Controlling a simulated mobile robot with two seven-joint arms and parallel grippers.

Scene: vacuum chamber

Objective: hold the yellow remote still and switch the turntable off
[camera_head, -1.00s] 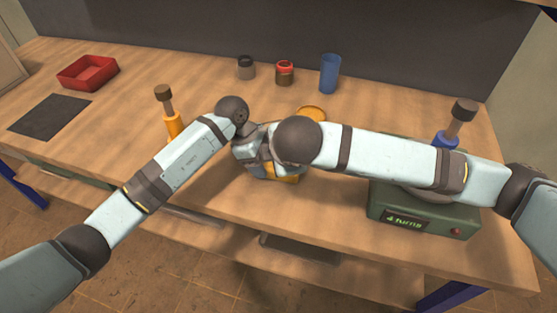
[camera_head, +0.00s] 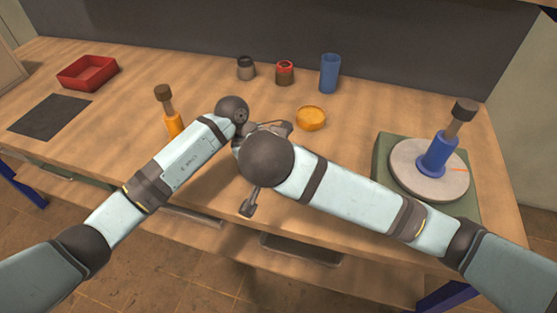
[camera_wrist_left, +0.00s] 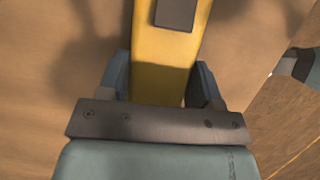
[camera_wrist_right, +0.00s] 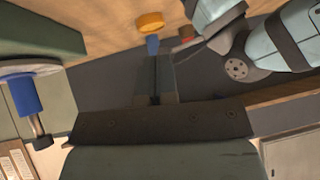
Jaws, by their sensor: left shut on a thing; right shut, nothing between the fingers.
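The yellow remote (camera_wrist_left: 160,85) is between the fingers of my left gripper (camera_wrist_left: 159,72), which is shut on it; a dark pad (camera_wrist_left: 177,14) shows on its face. In the head view the remote is hidden behind my right wrist. My right gripper (camera_wrist_right: 155,65) is shut and empty, apart from the remote as far as I can tell. The turntable has a green base (camera_head: 383,152) and a pale grey disc (camera_head: 408,173) with an orange mark (camera_head: 458,169). A blue-handled tool (camera_head: 437,152) stands on the disc.
An orange dish (camera_head: 311,118) lies beyond my grippers. A blue cup (camera_head: 329,73), a red-topped jar (camera_head: 285,72) and a grey jar (camera_head: 246,67) stand at the back. An orange-handled tool (camera_head: 173,123) stands beside my left arm. A red tray (camera_head: 87,72) and dark mat (camera_head: 50,116) are at left.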

